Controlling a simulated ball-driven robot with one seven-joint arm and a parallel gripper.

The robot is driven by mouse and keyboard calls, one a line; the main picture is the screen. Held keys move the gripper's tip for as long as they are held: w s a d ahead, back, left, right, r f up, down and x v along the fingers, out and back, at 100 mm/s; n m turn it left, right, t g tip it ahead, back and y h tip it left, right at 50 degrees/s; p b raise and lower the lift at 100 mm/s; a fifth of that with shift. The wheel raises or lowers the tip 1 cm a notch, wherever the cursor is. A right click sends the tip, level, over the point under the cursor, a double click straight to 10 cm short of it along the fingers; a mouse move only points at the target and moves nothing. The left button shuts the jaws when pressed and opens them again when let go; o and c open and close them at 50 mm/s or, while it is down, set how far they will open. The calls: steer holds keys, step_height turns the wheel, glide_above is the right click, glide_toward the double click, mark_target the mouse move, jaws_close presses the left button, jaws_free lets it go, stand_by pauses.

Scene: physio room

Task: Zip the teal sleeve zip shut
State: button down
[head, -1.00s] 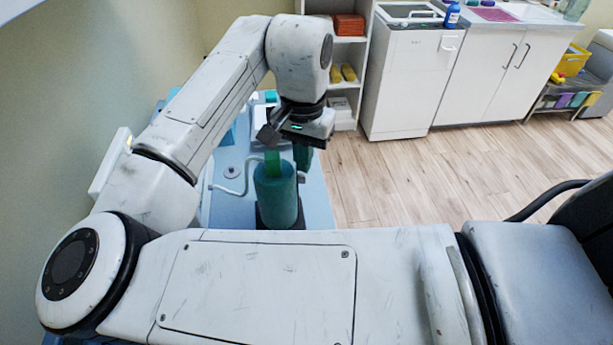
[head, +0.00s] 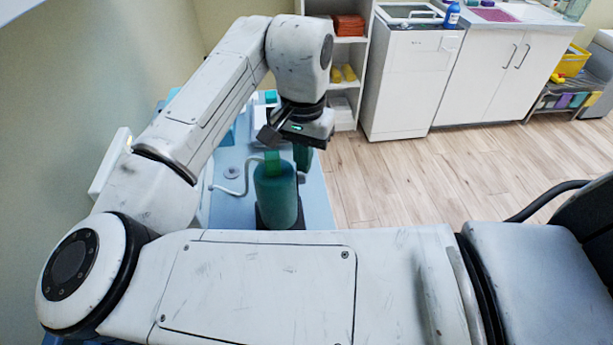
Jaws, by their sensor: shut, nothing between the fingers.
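A teal cylinder-shaped sleeve (head: 276,198) stands upright on a dark base on the light blue table (head: 318,205). A brighter green strip (head: 272,162) rises at its top; I cannot make out the zip or its pull. A second, darker teal piece (head: 303,157) shows just behind, partly hidden by my gripper. My gripper (head: 272,140) is above the sleeve's top, at the end of my arm reaching over from the left. It is shut, with nothing seen held in it. The fingertips are small and dark here, and whether they touch the green strip is unclear.
A pale hose (head: 230,190) and a small grey disc (head: 232,172) lie on the table left of the sleeve. My arm hides the near part of the table. A white shelf (head: 345,75) and cabinets (head: 488,65) stand behind. The wooden floor (head: 420,175) at right is clear.

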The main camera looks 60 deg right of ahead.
steer(key=shift+f, duration=0.2)
stand_by(0.4)
steer(key=shift+f, duration=0.15)
steer(key=s+d+r+p, duration=0.2)
steer(key=s+p, duration=0.1)
steer(key=shift+s+d, duration=0.3)
steer(key=shift+d, duration=0.1)
stand_by(0.5)
stand_by(0.6)
